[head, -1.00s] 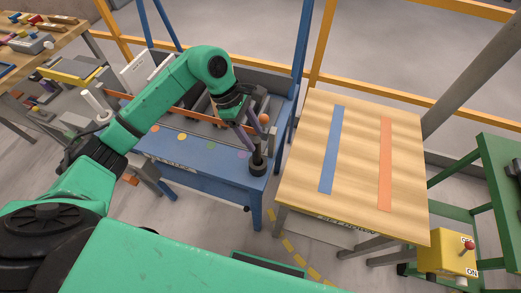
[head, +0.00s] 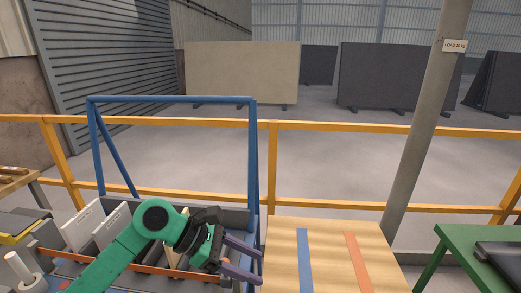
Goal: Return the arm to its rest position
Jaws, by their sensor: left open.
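My left arm comes in from the lower left, green with black joints. My left gripper (head: 246,261) has two purple-grey fingers, spread apart with nothing seen between them. It is over the right part of the blue-framed workstation (head: 254,160), close to the left edge of the wooden table (head: 275,234). My right gripper is not in view.
The wooden table bears a blue strip (head: 304,262) and an orange strip (head: 358,263). White panels (head: 82,226) stand in the workstation. A yellow rail (head: 330,128) runs behind. A grey post (head: 425,120) and a green table (head: 465,245) are at right. Stone slabs (head: 242,72) stand far back.

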